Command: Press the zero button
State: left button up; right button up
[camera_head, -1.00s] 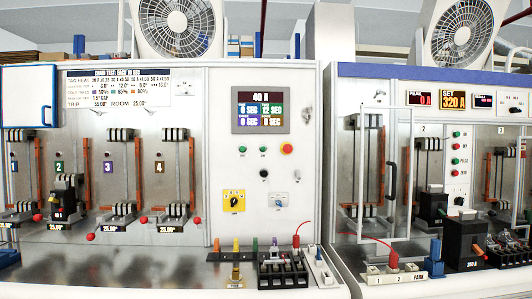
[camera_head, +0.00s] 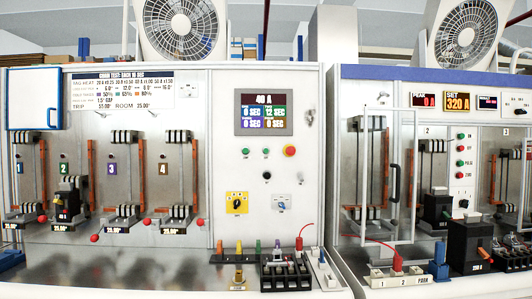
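The right test cabinet has a narrow white panel with a column of small buttons. The lowest button (camera_head: 461,176) is red, and its label looks like ZERO but is too small to read surely. Above it are a green PULSE button (camera_head: 461,163), a red button (camera_head: 461,150) and a green button (camera_head: 461,137). The left cabinet's panel has two green buttons, a large red button (camera_head: 289,151) on a yellow ring and a black button (camera_head: 267,175), with labels too small to read. Neither of my grippers is in view.
An open-looking framed door with a black handle (camera_head: 394,182) stands on the right cabinet, left of the button column. A black block (camera_head: 468,245) and a white PARK strip (camera_head: 398,279) with a red lead stand on the bench in front. Fans stand on top.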

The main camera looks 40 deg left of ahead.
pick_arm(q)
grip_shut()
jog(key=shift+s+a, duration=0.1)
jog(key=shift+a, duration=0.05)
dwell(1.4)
